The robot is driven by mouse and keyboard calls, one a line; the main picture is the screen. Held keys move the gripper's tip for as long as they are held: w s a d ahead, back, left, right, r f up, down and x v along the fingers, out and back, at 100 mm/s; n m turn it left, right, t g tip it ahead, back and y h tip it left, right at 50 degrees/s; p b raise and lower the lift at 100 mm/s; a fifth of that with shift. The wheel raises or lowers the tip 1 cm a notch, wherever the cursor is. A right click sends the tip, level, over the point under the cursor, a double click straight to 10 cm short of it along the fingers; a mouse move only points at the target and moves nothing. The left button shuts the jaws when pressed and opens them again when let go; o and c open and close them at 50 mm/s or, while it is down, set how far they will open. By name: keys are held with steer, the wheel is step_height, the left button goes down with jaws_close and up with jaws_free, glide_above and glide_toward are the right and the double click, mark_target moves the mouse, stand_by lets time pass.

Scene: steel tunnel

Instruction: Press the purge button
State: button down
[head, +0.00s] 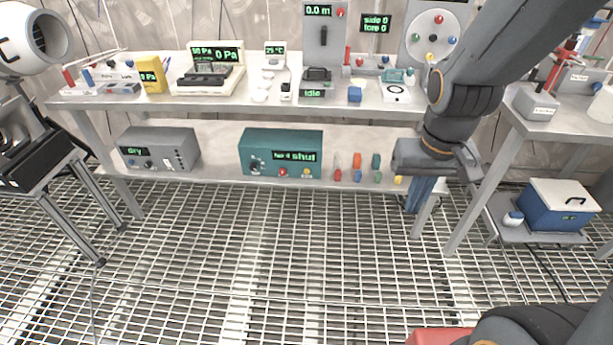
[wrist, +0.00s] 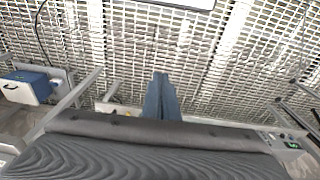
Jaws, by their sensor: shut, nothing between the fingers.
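No label reading "purge" is legible, so I cannot tell which control is the purge button. A teal box (head: 262,141) on the lower shelf has a small display, a red button (head: 282,172) and a yellow button (head: 306,172) on its front. A grey panel (head: 323,45) on the bench top carries another red button (head: 340,13). My gripper (head: 415,208) hangs at the right end of the lower shelf, blue fingers pointing down, to the right of the teal box and apart from it. In the wrist view the blue fingers (wrist: 161,80) are together and empty over the grating.
The two-tier bench (head: 222,103) holds several instruments. A grey box (head: 159,149) and several small coloured pieces (head: 357,161) stand on the lower shelf. A blue cooler (head: 559,207) stands right. The grated floor (head: 250,250) before the bench is clear.

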mark_target(307, 171)
steer(key=w+a+f+t+y+b, duration=0.1)
steer(key=w+a+f+t+b, duration=0.3)
steer(key=w+f+b, duration=0.65)
steer(key=w+a+f+t+y+b, duration=0.1)
steer(key=w+a+f+t+b, duration=0.2)
steer(key=w+f+b, duration=0.7)
steer(key=w+a+f+n+t+y+b, duration=0.1)
steer(key=w+a+f+t+y+b, duration=0.2)
steer(key=w+a+f+y+b, duration=0.6)
steer(key=w+a+f+b, duration=0.5)
steer(key=a+f, duration=0.1)
steer(key=f, duration=0.1)
steer(key=shift+a+f+t, duration=0.25)
steer(key=shift+a+t, duration=0.05)
steer(key=shift+t, duration=0.1)
steer(key=shift+w, duration=0.2)
steer(key=shift+w+d+b, duration=0.15)
steer(key=shift+w+b, duration=1.25)
steer(key=shift+w, duration=2.95)
